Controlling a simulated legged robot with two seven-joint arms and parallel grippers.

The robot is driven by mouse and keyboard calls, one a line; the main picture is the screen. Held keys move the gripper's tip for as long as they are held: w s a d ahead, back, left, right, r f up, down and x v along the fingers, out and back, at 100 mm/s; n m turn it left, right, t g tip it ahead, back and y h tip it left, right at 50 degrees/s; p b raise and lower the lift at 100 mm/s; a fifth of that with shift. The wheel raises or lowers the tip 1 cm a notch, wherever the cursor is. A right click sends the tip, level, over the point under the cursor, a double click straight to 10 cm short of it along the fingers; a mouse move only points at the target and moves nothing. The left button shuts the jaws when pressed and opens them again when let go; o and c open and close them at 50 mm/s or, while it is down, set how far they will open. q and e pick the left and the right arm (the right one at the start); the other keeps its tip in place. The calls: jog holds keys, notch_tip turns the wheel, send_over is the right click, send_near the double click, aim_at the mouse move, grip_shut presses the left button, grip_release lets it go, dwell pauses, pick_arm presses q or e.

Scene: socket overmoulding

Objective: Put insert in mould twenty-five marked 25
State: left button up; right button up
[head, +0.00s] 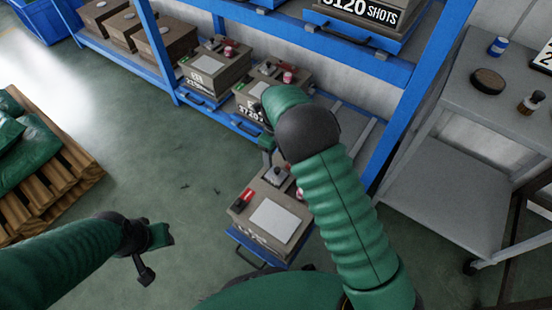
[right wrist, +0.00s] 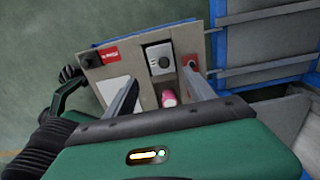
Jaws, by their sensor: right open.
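A grey-brown mould (head: 248,220) sits on a pulled-out blue tray below the rack. Its top carries a pale plate (head: 274,221), a red label (head: 244,197) and a grey block (head: 277,176). In the right wrist view the block (right wrist: 159,60) has a dark round spot, and a pink cylinder (right wrist: 168,98) stands beside it. I cannot tell which part is the insert or read a 25. My left gripper (head: 156,255) is open and empty over the floor.
More moulds (head: 213,69) stand on the blue rack (head: 160,70) behind. A pallet (head: 60,190) with green sacks is at left. The floor between is clear.

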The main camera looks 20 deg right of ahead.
jog(key=s+d+r+n+t, duration=0.1)
jog(key=s+r+n, duration=0.3)
jog(key=s+n, duration=0.7)
jog(key=s+d+r+n+t, duration=0.1)
jog(key=s+r+n, duration=0.4)
jog(key=s+n, duration=0.6)
jog(key=d+n, duration=0.1)
jog(key=n, duration=0.5)
jog(key=shift+s+t, duration=0.25)
jog(key=shift+t, duration=0.05)
jog(key=shift+d, duration=0.1)
